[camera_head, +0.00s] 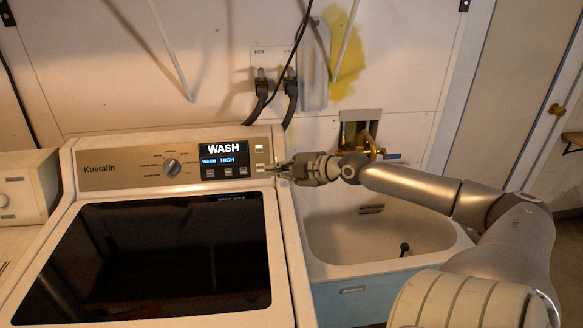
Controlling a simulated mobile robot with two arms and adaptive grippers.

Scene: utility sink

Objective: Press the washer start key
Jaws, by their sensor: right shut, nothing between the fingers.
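The washer (295,262) stands at the left with its dark lid closed. Its control panel (122,170) has a round knob (172,167), and a lit display (224,154) reading WASH, WARM and HIGH. Small keys (259,150) form a column at the panel's right end; their labels are too small to read. My right gripper (273,169) is shut and empty, reaching in from the right, with its fingertips at the lower part of this key column. I cannot tell whether the tips touch a key. My left gripper is not in view.
A utility sink (440,250) with a brass faucet (367,143) stands right of the washer, under my right arm. Black hoses (291,90) hang from the wall behind. Another appliance (20,190) stands at the far left. A door with a brass knob (557,109) is at right.

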